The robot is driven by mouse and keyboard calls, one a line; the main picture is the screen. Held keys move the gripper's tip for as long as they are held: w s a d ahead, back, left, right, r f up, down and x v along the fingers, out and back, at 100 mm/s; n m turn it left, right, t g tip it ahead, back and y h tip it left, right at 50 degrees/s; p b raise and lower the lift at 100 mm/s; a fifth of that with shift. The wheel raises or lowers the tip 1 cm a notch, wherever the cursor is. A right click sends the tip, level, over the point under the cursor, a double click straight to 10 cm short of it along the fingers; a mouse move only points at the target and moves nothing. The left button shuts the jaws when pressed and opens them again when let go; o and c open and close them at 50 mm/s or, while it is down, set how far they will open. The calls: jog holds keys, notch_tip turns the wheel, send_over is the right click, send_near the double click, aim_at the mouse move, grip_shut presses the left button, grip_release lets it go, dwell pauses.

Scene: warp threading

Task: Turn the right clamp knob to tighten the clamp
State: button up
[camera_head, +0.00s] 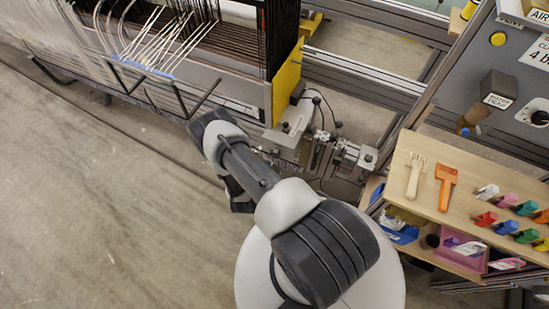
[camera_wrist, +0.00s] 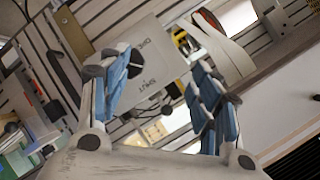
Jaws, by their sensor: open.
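My gripper (camera_wrist: 160,66) is open in the wrist view, with its two blue-padded fingers apart and nothing held between them. Behind the fingers is a light grey plate (camera_wrist: 148,88) marked with what reads as OPEN and SHUT. I cannot make out the right clamp knob with certainty, and a finger may hide part of it. In the head view my arm reaches up toward the loom's right end, beside a grey metal plate (camera_head: 288,134) and a metal mechanism (camera_head: 322,152).
A yellow end plate (camera_head: 287,85) and dark warp threads (camera_head: 281,30) stand above the mechanism. A wooden tool shelf (camera_head: 450,206) with an orange tool (camera_head: 445,183) and coloured clips is at right. A control panel (camera_head: 500,75) stands behind it. Open floor (camera_head: 100,210) lies left.

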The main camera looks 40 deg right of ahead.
jog(key=w+d+r+n+g+y+p, duration=0.1)
jog(key=w+d+r+g+y, duration=0.15)
jog(key=w+r, duration=0.2)
jog(key=n+g+y+p, duration=0.35)
jog(key=n+y, duration=0.25)
jog(key=y, duration=0.3)
send_near(276, 153)
jog(key=shift+n+t, duration=0.3)
jog(key=shift+t, duration=0.2)
jog(key=b+x, duration=0.1)
jog(key=x, duration=0.2)
jog(key=b+x, duration=0.2)
jog(key=x, duration=0.2)
jog(key=s+b+x, duration=0.1)
jog(key=b+x, duration=0.1)
jog(key=x, duration=0.1)
jog(key=shift+w+f, duration=0.1)
jog(key=shift+f, duration=0.25)
jog(key=shift+c, duration=0.4)
jog(key=c, duration=1)
